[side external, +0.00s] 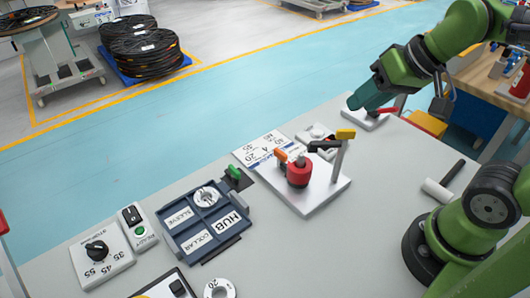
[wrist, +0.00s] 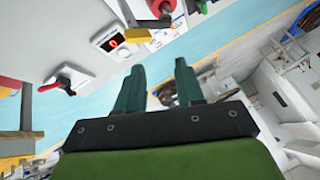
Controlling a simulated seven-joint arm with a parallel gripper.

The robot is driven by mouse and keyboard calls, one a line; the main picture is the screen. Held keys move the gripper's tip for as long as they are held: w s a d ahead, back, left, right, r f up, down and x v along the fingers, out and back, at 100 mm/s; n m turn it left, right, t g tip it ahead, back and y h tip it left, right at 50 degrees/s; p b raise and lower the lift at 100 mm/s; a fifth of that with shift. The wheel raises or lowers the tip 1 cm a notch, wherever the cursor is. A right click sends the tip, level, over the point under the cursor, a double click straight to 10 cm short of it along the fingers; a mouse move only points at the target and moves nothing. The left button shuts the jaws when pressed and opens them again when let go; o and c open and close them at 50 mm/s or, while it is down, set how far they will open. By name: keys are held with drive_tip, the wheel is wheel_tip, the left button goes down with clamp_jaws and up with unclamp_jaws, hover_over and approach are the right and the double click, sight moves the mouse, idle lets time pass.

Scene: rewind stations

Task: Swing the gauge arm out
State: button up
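A red-handled lever (side external: 388,110) on a white plate is close to my gripper; it also shows in the wrist view (wrist: 50,87). A small display unit (wrist: 110,40) is nearby. A blue-grey tray (side external: 190,240), switch box and dial box (side external: 97,252) stand left. A hammer-like tool (side external: 440,188) lies right.

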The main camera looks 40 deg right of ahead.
sight(347, 130)
drive_tip(key=w+r+n+g+h, duration=0.25)
drive_tip(key=r+n+g, duration=0.45)
drive_tip(key=n, duration=0.7)
drive_tip(key=shift+t+y, duration=0.25)
drive_tip(key=shift+t, duration=0.05)
drive_tip(key=f, duration=1.5)
drive_tip(key=shift+w+d+f, duration=0.3)
clamp_jaws()
